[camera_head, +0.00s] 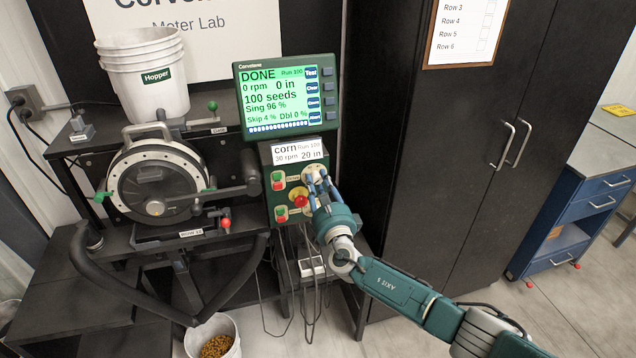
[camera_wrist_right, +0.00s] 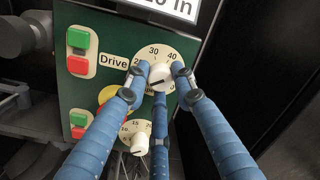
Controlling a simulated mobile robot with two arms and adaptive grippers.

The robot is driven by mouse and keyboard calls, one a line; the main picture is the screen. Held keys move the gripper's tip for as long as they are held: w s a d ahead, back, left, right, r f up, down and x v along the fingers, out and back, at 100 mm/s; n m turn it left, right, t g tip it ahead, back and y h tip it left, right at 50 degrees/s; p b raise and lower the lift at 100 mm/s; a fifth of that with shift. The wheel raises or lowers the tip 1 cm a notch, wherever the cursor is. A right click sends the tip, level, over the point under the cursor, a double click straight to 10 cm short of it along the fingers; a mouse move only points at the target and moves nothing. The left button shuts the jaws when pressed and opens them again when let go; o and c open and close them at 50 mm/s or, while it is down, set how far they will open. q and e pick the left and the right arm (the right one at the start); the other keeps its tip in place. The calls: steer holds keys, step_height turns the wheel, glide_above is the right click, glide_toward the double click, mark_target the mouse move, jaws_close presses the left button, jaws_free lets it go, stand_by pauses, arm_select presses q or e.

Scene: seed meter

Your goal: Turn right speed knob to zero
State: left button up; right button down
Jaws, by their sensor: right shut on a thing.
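The white drive knob (camera_wrist_right: 160,76) sits on a round dial marked 20, 30 and 40, on the green control panel (camera_head: 279,157) under the screen. It also shows at the fingertips in the head view (camera_head: 313,171). A dark mark on the knob's face points left and slightly down in the wrist view. My right gripper (camera_head: 313,186) has three blue fingers, and its fingertips (camera_wrist_right: 161,84) are closed around the knob. A second white knob (camera_wrist_right: 139,144), with a dial showing 15 and 20, lies below it, partly behind a finger. My left gripper is not in view.
Green and red buttons (camera_wrist_right: 79,51) and a red stop button on yellow (camera_head: 299,197) are close left of the fingers. The screen (camera_head: 286,95) reads DONE and 0 rpm. A black cabinet (camera_head: 420,150) stands right of the panel. A seed bucket (camera_head: 228,325) stands below.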

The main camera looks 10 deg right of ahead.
steer(key=shift+f, duration=0.35)
steer(key=c, duration=1.4)
jaws_free()
steer(key=shift+c, duration=0.2)
steer(key=shift+d+r, duration=0.1)
steer(key=shift+r, duration=0.05)
steer(key=shift+s, duration=0.1)
steer(key=s+f, duration=0.1)
steer(key=s, duration=1)
steer(key=shift+s, duration=0.4)
